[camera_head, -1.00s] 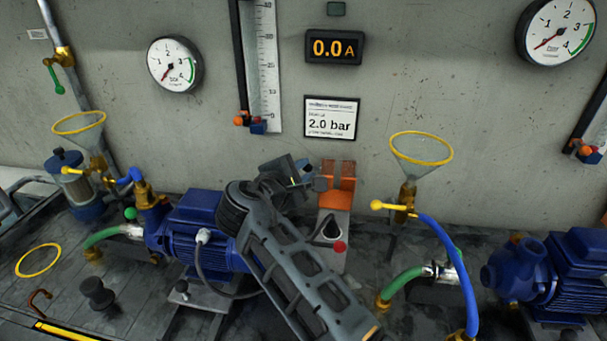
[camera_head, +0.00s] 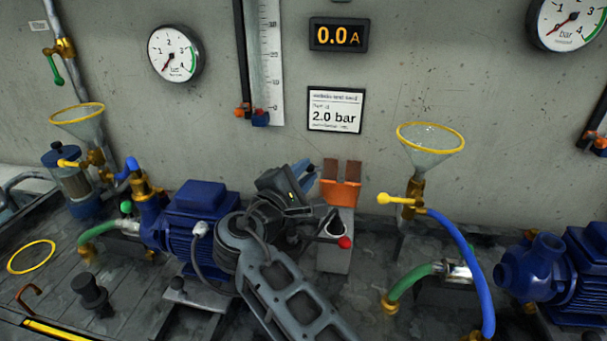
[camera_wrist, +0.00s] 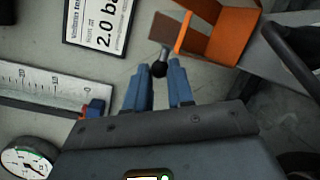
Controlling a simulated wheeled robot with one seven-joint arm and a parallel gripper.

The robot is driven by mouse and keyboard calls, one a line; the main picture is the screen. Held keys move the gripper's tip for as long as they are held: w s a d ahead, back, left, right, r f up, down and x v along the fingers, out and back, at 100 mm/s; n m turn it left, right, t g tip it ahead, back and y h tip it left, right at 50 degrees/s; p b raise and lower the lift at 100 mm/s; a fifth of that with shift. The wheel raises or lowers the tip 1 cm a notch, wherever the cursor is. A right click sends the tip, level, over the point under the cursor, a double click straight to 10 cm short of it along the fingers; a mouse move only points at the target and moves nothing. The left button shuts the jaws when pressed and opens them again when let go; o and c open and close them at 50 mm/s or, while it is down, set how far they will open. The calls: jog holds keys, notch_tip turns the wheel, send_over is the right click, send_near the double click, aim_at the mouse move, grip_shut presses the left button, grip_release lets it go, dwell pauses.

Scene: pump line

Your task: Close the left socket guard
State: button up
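The socket guards are two brown flaps, the left guard (camera_head: 329,169) and the right guard (camera_head: 352,171), standing raised above an orange housing (camera_head: 340,192) on a grey box. In the wrist view the orange housing (camera_wrist: 222,35) is at the top, with a brown flap (camera_wrist: 163,28) beside it. In the head view my gripper (camera_head: 311,169) is just left of the housing.
A red button (camera_head: 345,243) sits low on the grey box (camera_head: 336,258). A blue pump (camera_head: 200,215) stands to the left. A yellow-rimmed funnel (camera_head: 430,150) with a blue hose stands to the right. The wall behind carries a sign (camera_head: 335,109) and a gauge (camera_head: 174,53).

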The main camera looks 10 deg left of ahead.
jog(key=shift+o, duration=0.8)
jog(key=shift+v, duration=3.9)
